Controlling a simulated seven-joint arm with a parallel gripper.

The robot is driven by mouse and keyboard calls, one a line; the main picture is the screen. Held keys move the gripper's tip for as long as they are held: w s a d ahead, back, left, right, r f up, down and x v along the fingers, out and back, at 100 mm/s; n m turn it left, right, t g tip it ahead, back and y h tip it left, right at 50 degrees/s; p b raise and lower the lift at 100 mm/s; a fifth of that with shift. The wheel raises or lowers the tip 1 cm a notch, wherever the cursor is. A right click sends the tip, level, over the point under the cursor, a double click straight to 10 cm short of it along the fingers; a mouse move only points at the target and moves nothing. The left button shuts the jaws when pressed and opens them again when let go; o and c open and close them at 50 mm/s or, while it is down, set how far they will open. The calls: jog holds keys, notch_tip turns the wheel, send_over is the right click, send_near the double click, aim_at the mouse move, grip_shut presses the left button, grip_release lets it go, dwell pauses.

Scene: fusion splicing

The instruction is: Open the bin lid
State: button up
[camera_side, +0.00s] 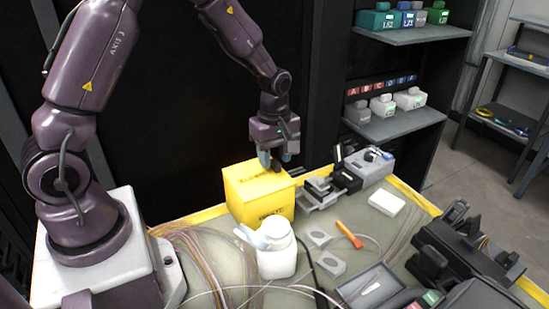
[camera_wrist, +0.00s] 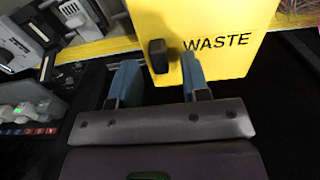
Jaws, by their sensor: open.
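The bin is a yellow box (camera_side: 262,198) marked WASTE, standing on the table behind the white bottle in the side view. Its yellow face with the black lettering (camera_wrist: 215,42) fills the upper right of the wrist view. A black knob (camera_wrist: 158,56) sticks out from the yellow surface there. My gripper (camera_side: 276,163) is at the bin's top right edge in the side view, pointing down. In the wrist view its two blue fingers (camera_wrist: 158,80) are spread, with the black knob just beyond and between their tips. Whether a finger touches the knob I cannot tell.
A white bottle (camera_side: 276,249) stands in front of the bin. Grey blocks (camera_side: 318,190) and a grey device (camera_side: 370,166) are to its right. Loose fibres (camera_side: 190,250) lie at left, an orange tool (camera_side: 349,235) in the middle. Shelves (camera_side: 403,126) stand behind.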

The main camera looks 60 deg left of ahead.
aim_at(236, 182)
jog(key=shift+f, duration=0.5)
grip_shut()
jog(key=s, duration=0.9)
jog(key=shift+s, duration=0.25)
grip_release()
notch_tip(236, 182, up, 13)
